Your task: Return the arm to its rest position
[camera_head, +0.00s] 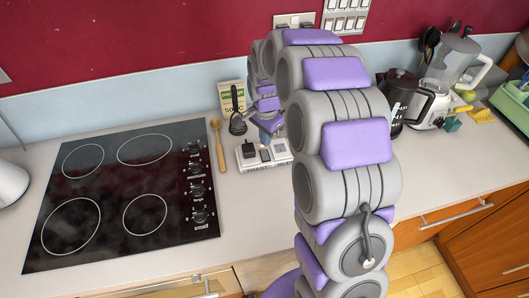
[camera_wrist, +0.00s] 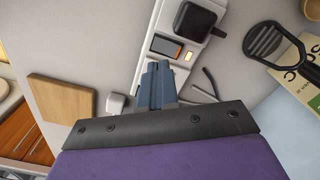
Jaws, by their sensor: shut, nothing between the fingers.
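My gripper (camera_wrist: 158,72) shows in the wrist view with its dark blue fingers together and nothing between them. It points at the counter beside a white power strip (camera_wrist: 147,58), and I cannot tell whether it touches it. The strip has a black plug (camera_wrist: 194,20) in it and a lit orange switch. In the head view my grey and purple arm is raised and arches over the counter. Its far end hangs down just behind the white strip (camera_head: 247,163), where the gripper is small and partly hidden.
A black cooktop (camera_head: 125,190) lies to the left, with a wooden spoon (camera_head: 218,146) beside it. A box (camera_head: 227,93) and a black utensil (camera_head: 237,122) stand near the wall. A coffee pot (camera_head: 397,92), blender (camera_head: 455,65) and green rack (camera_head: 514,104) are right.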

